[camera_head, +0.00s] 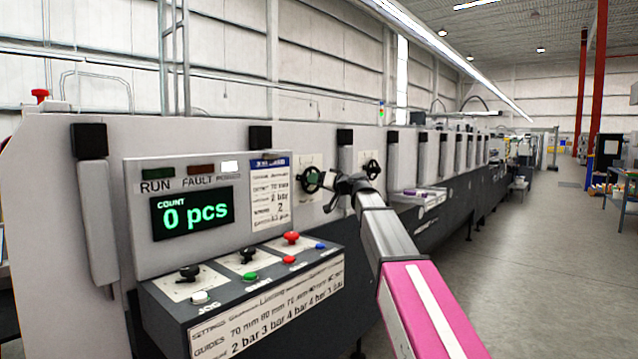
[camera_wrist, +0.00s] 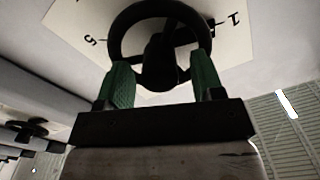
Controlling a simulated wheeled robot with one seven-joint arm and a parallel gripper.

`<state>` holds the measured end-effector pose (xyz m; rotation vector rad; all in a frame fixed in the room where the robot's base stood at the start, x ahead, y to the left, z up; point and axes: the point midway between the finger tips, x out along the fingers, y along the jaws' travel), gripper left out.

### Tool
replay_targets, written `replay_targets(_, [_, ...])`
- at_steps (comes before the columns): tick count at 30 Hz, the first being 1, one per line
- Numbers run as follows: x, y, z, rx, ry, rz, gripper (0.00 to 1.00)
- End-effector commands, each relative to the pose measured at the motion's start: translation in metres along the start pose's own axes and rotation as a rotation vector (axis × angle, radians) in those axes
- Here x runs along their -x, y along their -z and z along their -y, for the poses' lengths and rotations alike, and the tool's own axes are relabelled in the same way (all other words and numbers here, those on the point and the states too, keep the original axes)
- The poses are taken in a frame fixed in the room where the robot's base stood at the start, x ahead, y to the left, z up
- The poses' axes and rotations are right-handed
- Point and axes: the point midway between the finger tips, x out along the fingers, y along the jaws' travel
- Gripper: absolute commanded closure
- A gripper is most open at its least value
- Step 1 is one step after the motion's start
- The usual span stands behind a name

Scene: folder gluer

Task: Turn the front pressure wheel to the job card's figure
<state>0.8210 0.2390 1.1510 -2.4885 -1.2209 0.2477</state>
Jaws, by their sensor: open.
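The front pressure wheel (camera_head: 312,179) is a black handwheel on a pale dial plate on the machine's side. It also shows in the wrist view (camera_wrist: 160,75), with its rim and hub between my fingertips. The dial plate (camera_wrist: 80,22) carries a 5 on the left and a 1 on the right; the rest is hidden. My gripper (camera_head: 337,188) has its two green-padded fingers apart, one at each side of the wheel's lower part. Whether they touch the rim cannot be told.
A second black handwheel (camera_head: 372,168) is just to the right. A control box (camera_head: 250,285) with knobs and buttons juts out below the display (camera_head: 193,213), which reads 0 pcs. The aisle floor (camera_head: 540,240) on the right is clear.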

Motion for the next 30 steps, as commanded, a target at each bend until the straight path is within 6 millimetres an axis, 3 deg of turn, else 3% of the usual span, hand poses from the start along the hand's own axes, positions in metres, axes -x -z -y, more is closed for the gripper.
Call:
replay_targets(3, [0.0003, -0.0001, 0.0000, 0.000, 0.000, 0.000, 0.39])
replay_targets(5, [0.0003, -0.0001, -0.0001, 0.000, 0.000, 0.000, 0.55])
replay_targets(8, [0.0004, 0.0000, -0.0001, 0.000, 0.000, 0.000, 0.88])
replay_targets(20, [0.0005, -0.0001, -0.0001, -0.048, 0.000, 0.000, 0.88])
replay_targets(30, [0.0006, -0.0001, -0.0003, -0.283, 0.001, -0.001, 0.88])
